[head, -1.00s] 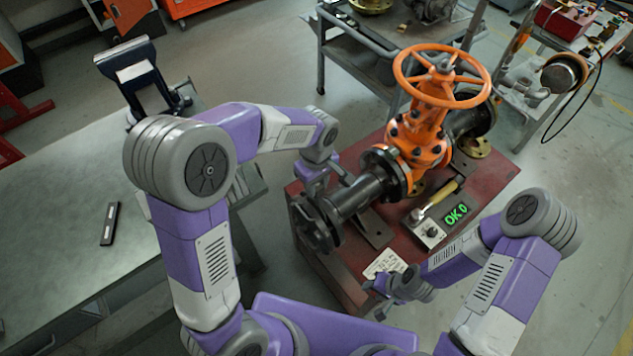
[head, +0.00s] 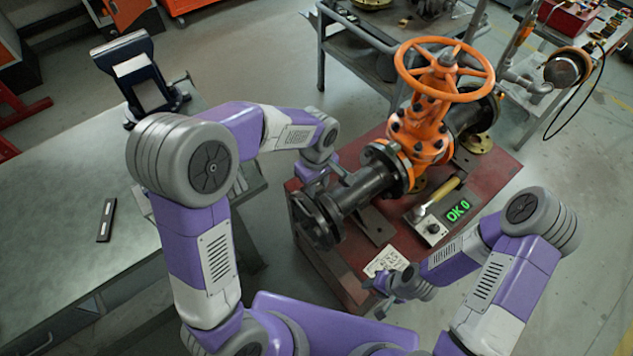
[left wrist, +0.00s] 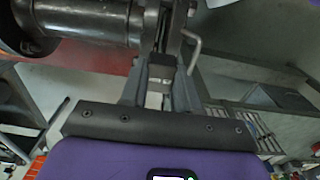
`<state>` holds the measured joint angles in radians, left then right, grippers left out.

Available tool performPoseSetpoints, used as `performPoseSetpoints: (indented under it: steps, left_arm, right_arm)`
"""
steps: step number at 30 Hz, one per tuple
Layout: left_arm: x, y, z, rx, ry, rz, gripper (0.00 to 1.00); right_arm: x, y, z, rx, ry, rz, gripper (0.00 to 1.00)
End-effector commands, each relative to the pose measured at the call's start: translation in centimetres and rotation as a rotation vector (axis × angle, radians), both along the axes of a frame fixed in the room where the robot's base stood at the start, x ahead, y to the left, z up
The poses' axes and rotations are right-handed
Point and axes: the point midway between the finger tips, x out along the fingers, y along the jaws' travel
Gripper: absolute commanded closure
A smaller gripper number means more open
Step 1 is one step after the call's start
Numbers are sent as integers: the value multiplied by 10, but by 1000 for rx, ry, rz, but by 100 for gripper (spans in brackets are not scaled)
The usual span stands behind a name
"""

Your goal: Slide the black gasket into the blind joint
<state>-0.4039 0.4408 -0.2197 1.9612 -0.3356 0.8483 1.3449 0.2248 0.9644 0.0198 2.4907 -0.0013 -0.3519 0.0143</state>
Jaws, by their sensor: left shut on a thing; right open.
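The orange gate valve (head: 425,130) sits on the red bench with a black pipe (head: 352,194) running toward me. The blind joint (head: 316,218) is the pair of black flanges at the pipe's near end. My left gripper (head: 322,187) is at the top of this joint, its jaws shut on a thin dark piece, apparently the black gasket. In the left wrist view the fingers (left wrist: 160,85) reach up to the flange edges (left wrist: 163,28); the gasket is mostly hidden and its depth in the gap cannot be told. My right gripper (head: 383,284) is open and empty near the bench's front.
A grey table (head: 60,220) stands left, a cart (head: 350,45) behind. A bent rod (left wrist: 194,45) is beside the fingers.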

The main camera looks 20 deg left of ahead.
Motion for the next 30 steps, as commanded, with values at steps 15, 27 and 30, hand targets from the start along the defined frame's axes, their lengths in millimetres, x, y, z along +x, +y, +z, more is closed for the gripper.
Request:
performPoseSetpoints:
  steps: [15,27,30]
  left_arm:
    - [0,0,-14,1,1,0,100]
    - [0,0,-24,1,1,0,100]
    - [0,0,-27,1,1,0,100]
  right_arm:
    - [0,0,-11,0,0,0,57]
    - [0,0,-18,0,0,0,57]
    - [0,0,-20,0,0,0,57]
